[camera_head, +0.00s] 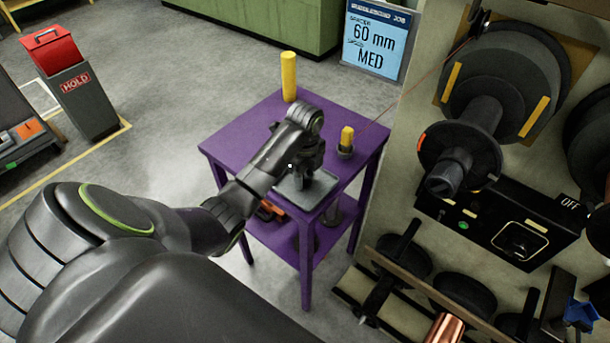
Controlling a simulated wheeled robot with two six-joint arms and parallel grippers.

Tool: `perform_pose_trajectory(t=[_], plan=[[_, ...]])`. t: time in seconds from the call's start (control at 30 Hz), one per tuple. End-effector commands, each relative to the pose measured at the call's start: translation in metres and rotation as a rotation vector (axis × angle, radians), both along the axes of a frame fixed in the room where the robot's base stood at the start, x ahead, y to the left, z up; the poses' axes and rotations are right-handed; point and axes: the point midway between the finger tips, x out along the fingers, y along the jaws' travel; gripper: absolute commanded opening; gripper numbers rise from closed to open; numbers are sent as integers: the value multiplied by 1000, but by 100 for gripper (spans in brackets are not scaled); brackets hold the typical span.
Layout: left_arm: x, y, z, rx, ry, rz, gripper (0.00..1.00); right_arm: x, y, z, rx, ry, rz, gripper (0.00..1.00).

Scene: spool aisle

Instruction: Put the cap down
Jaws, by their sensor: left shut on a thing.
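My left gripper (308,172) reaches over the purple table (248,129), its fingers pointing down at the grey tray (318,192). It is shut on the cap, which is dark and mostly hidden by the fingers and wrist; I cannot tell whether it touches the tray. The tray lies on the near part of the table top. My right gripper is not in view.
A yellow cylinder (289,76) stands at the table's far corner. A yellow-topped dark piece (346,140) stands right of my gripper. The spool machine (494,92) is close on the right. A lower shelf (282,236) holds dark and orange items.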

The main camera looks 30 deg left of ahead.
Motion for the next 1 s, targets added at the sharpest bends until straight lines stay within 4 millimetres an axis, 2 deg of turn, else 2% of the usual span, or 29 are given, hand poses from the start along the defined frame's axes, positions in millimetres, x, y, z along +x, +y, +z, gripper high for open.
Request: perform_pose_trajectory(t=[0.13, 0.33, 0.37, 0.5, 0.83, 1.0], plan=[[0, 0, -1, 0, -1, 0, 1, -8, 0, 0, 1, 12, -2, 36], [0, 0, -3, 0, -1, 0, 1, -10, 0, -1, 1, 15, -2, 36], [0, 0, -3, 0, -1, 0, 41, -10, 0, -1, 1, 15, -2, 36], [0, 0, -3, 0, -1, 0, 59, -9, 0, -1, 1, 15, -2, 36], [0, 0, 0, 0, -1, 0, 59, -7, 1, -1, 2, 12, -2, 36], [1, 0, 20, 2, -6, 0, 59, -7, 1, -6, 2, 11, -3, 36]])
